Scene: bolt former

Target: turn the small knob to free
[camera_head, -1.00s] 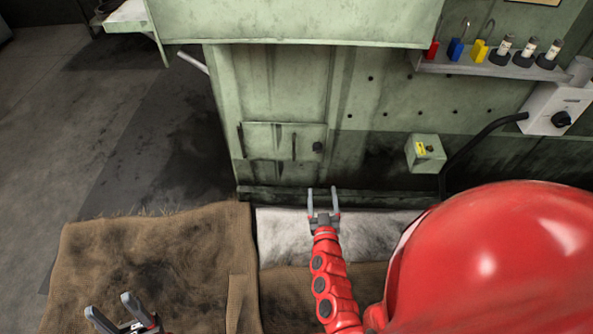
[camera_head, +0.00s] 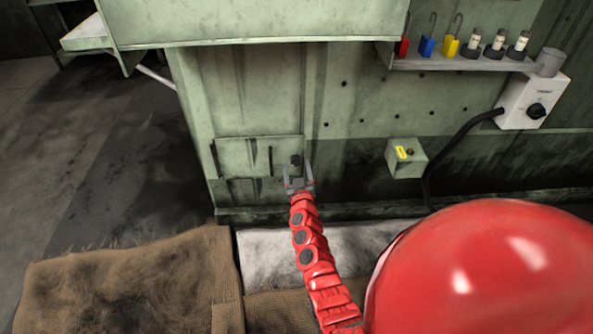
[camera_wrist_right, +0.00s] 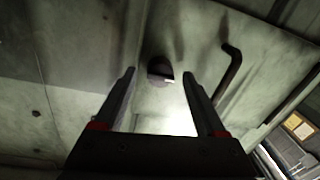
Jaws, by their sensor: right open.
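A small dark round knob (camera_head: 296,159) sits at the right end of a green hatch panel (camera_head: 240,157) on the machine's front. My right gripper (camera_head: 299,172) is open just in front of it and partly covers it in the head view. In the right wrist view the knob (camera_wrist_right: 159,70) shows between the two spread fingertips (camera_wrist_right: 158,76), a little beyond them, with a lighter mark on its lower right. No touch between fingers and knob can be seen. My left gripper is out of view.
A small box with a yellow label (camera_head: 404,153) is on the wall to the right. Further right is a white switch box (camera_head: 520,103) with a black knob and cable. A shelf (camera_head: 450,64) holds coloured padlocks. A bent handle (camera_wrist_right: 230,72) stands beside the knob.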

